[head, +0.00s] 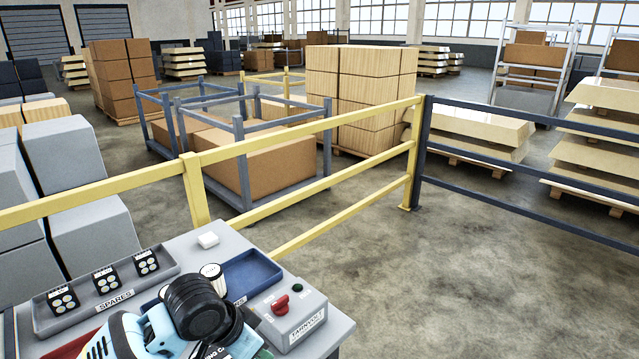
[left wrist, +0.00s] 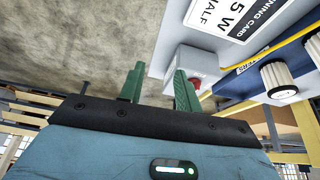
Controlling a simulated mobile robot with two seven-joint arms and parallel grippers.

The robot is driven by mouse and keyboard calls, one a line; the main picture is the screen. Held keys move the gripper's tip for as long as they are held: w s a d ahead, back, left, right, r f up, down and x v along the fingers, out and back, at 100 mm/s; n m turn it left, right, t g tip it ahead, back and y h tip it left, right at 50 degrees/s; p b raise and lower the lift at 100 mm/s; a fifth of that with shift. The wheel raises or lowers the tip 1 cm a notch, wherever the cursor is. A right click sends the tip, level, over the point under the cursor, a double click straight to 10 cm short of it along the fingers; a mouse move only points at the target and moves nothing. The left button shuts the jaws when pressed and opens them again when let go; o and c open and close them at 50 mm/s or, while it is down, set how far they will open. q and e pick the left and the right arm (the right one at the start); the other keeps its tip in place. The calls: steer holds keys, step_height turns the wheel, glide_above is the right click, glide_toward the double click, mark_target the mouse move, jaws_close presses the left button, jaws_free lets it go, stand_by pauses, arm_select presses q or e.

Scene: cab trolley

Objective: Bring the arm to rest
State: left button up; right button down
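My left arm enters the head view at the bottom, its blue and black links (head: 190,310) over the grey trolley top (head: 205,262); its fingertips are hidden there. In the left wrist view my left gripper (left wrist: 158,82) has two green fingers apart, with nothing held between them. A grey switch box with a red knob (left wrist: 195,83) shows just beyond the right-hand finger; whether they touch cannot be told. In the head view this box (head: 308,318) sits at the trolley's right side, with its red knob (head: 280,305) and a green button (head: 297,287). My right gripper is not in view.
A grey spares tray (head: 145,284) holds several black parts. A yellow rail (head: 300,139) runs behind; open floor (head: 480,280) is at right.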

arm_select(q)
steer(key=s+f+n+t+h, duration=0.1)
steer(key=s+f+n+t, duration=0.15)
steer(key=f, duration=0.45)
steer(key=s+f+n+t+h, duration=0.1)
steer(key=s+f+n, duration=0.15)
steer(key=f, duration=0.45)
steer(key=s+a+f+y, duration=0.1)
steer(key=s+a+f, duration=0.2)
steer(key=s, duration=0.3)
steer(key=s+a+f+n+t+y, duration=0.1)
steer(key=s+a+f, duration=0.2)
steer(key=s, duration=0.2)
steer(key=s+a+f+t+y, duration=0.1)
steer(key=s+a+f, duration=0.2)
steer(key=s, duration=0.3)
steer(key=shift+s+f+y, duration=0.15)
steer(key=shift+s+y, duration=0.15)
steer(key=shift+y, duration=0.1)
steer(key=shift+t, duration=0.25)
